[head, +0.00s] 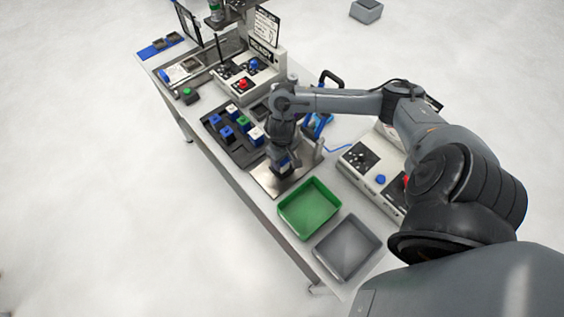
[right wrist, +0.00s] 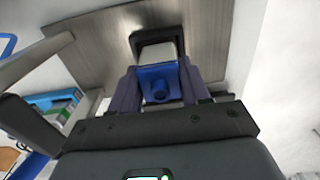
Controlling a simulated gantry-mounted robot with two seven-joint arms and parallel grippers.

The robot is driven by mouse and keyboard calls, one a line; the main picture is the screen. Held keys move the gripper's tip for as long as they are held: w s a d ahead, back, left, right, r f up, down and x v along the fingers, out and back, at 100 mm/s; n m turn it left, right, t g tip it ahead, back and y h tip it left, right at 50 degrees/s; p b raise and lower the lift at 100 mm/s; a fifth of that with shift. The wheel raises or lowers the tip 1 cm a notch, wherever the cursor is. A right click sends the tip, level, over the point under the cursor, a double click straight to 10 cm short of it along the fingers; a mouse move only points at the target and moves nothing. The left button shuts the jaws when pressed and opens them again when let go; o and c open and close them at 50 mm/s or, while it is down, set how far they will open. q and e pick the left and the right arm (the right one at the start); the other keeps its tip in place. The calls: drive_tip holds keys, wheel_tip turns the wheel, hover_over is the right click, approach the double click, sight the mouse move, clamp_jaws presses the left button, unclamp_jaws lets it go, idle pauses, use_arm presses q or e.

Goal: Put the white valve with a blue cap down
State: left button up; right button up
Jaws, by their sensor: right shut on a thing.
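The white valve with a blue cap is between my right gripper's fingers. In the right wrist view its blue cap (right wrist: 158,84) faces the camera and its pale body (right wrist: 157,53) extends beyond it. My right gripper (head: 283,166) is shut on the valve, low over a metal plate (head: 262,179). A dark block (right wrist: 157,33) shows right by the valve's far end on the plate. I cannot tell whether the valve touches it. In the head view the gripper mostly hides the valve. My left gripper is not in view.
A black tray (head: 218,140) with several blue, white and green-topped parts lies left of the plate. A green bin (head: 309,208) and a grey bin (head: 347,247) stand nearer. Control boxes (head: 250,77) (head: 359,160) stand at the back and right. A blue-framed device (head: 318,124) stands behind the plate.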

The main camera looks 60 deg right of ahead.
drive_tip(key=shift+f, duration=0.6)
drive_tip(key=shift+f, duration=0.1)
drive_tip(key=o, duration=1.1)
